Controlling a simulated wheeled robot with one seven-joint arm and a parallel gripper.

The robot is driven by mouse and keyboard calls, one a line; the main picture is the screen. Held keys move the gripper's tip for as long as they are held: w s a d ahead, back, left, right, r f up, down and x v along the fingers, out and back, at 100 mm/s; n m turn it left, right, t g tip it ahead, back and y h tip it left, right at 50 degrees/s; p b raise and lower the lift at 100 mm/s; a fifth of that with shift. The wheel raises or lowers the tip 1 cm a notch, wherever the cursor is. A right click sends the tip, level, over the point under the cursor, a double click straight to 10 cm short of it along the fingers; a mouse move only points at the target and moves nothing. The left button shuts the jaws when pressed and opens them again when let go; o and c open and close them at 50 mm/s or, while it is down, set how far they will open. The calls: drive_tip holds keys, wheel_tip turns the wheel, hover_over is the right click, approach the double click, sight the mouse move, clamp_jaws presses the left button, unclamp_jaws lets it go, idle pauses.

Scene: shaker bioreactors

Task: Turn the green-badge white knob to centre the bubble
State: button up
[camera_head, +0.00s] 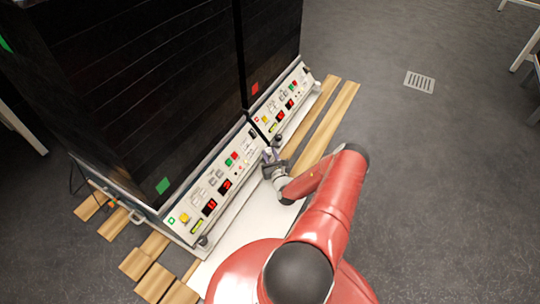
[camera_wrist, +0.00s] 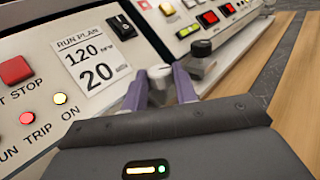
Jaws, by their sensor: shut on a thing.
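My gripper (camera_head: 268,160) is at the lower right corner of the left shaker unit, the one with a green badge (camera_head: 163,186). In the wrist view its two purple-grey fingers (camera_wrist: 160,88) are shut on a white knob (camera_wrist: 160,72), one on each side. The knob's top shows between the fingers; its lower part is hidden. In the head view the gripper hides the knob. A small yellow-green window (camera_head: 197,226) shows at the left unit's panel's lower left; I cannot make out a bubble in it.
A dark-topped knob (camera_wrist: 201,48) stands close to the right of the fingers. The right unit has a red badge (camera_head: 255,88). The left panel (camera_wrist: 90,55) has buttons, lamps and a run plan label (camera_wrist: 92,60).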

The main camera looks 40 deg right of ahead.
drive_tip(key=shift+d+f+n+y+b, duration=0.1)
drive_tip(key=shift+n+y+b, duration=0.2)
drive_tip(key=shift+y, duration=0.2)
drive_tip(key=n+y+b, duration=0.2)
drive_tip(key=y, duration=0.1)
drive_tip(key=n+t+y+b, duration=0.1)
drive_tip(key=y, duration=0.1)
drive_tip(key=shift+s+d+f+n, duration=0.1)
drive_tip(key=shift+d+f+n, duration=0.05)
drive_tip(key=shift+d+n, duration=0.2)
drive_tip(key=y, duration=0.1)
drive_tip(key=n+y, duration=0.1)
drive_tip(key=y, duration=0.1)
drive_tip(key=n+y+b, duration=0.1)
drive_tip(key=shift+d+n+g+y, duration=0.25)
drive_tip(key=shift+d+g+y, duration=0.05)
drive_tip(key=shift+w+d+n+g+y, duration=0.15)
drive_tip(key=shift+n+g+y, duration=0.5)
drive_tip(key=shift+n+y, duration=0.65)
drive_tip(key=shift+w+d+n+g+y, duration=0.15)
drive_tip(key=shift+n+g+y, duration=0.6)
drive_tip(key=shift+y, duration=0.95)
drive_tip(key=shift+s, duration=0.1)
drive_tip(key=shift+r, duration=0.2)
drive_tip(key=o, duration=0.7)
drive_tip(key=shift+d, duration=0.1)
